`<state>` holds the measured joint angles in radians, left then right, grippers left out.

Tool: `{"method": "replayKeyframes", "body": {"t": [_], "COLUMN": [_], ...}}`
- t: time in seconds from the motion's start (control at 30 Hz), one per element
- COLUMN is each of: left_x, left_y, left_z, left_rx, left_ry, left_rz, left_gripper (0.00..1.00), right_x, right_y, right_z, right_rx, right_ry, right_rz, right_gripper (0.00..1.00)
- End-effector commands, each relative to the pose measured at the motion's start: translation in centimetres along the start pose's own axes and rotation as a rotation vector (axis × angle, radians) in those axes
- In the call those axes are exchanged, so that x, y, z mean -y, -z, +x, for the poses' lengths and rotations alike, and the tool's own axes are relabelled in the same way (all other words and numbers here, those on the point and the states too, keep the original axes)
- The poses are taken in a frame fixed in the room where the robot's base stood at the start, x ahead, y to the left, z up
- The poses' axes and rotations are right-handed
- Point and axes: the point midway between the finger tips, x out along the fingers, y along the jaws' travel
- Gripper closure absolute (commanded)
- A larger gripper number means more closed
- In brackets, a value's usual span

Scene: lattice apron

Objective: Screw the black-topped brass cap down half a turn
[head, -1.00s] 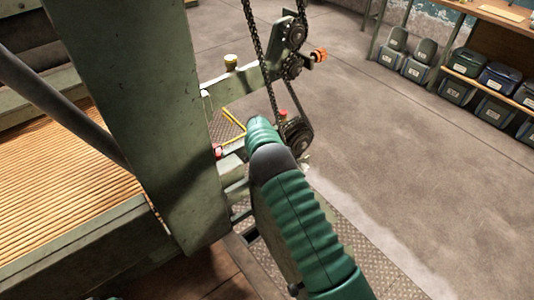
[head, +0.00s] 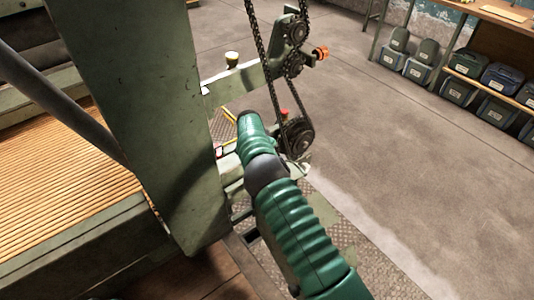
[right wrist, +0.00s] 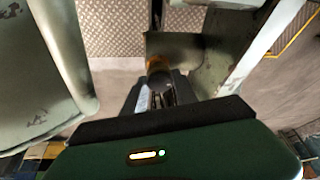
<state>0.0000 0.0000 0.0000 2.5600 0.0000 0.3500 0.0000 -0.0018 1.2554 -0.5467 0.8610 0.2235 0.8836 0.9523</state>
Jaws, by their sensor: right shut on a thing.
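The brass cap (right wrist: 156,65) shows in the right wrist view as a small orange-brass piece at the tips of my right gripper (right wrist: 157,88). The dark fingers are closed around its near end, and its black top is mostly hidden between them. The part it sits on is hard to make out. My left gripper is in neither view.
A green machine post (head: 140,120) stands left of my right arm. A chain (head: 272,75) and sprockets run just beyond it, with an orange knob (head: 321,53) and a small cup fitting (head: 232,60). Bins (head: 462,90) stand far right. The floor between is clear.

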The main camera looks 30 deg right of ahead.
Motion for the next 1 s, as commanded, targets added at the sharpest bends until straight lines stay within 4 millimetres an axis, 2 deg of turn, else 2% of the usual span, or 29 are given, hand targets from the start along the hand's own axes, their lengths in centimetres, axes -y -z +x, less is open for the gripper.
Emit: {"method": "replayKeyframes", "body": {"t": [0.1, 0.13, 0.3, 0.57, 0.67, 0.77, 1.0], "left_x": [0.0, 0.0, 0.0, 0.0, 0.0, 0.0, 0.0], "left_y": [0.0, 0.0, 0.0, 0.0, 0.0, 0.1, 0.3], "left_z": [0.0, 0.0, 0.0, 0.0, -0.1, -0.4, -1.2], "left_rx": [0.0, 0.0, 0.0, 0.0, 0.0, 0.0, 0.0], "left_ry": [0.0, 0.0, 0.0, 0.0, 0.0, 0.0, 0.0], "left_rz": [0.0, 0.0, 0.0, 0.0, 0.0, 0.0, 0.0], "left_gripper": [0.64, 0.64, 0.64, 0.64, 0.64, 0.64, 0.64], "right_x": [0.1, 0.1, 0.1, 0.0, 0.1, 0.1, 0.1], "right_y": [-0.1, -0.1, -0.1, 0.0, 0.0, 0.1, 0.1], "right_z": [0.0, 0.0, 0.0, -0.1, -0.8, -2.6, -9.5], "right_rx": [0.002, 0.002, 0.002, 0.001, 0.0, 0.0, 0.001], "right_ry": [0.003, 0.003, 0.002, 0.002, 0.003, 0.005, 0.006], "right_rz": [0.0, -0.001, -0.001, -0.001, -0.001, 0.0, -0.001], "right_gripper": [1.0, 0.65, 0.44, 0.44, 0.44, 0.44, 0.44]}}
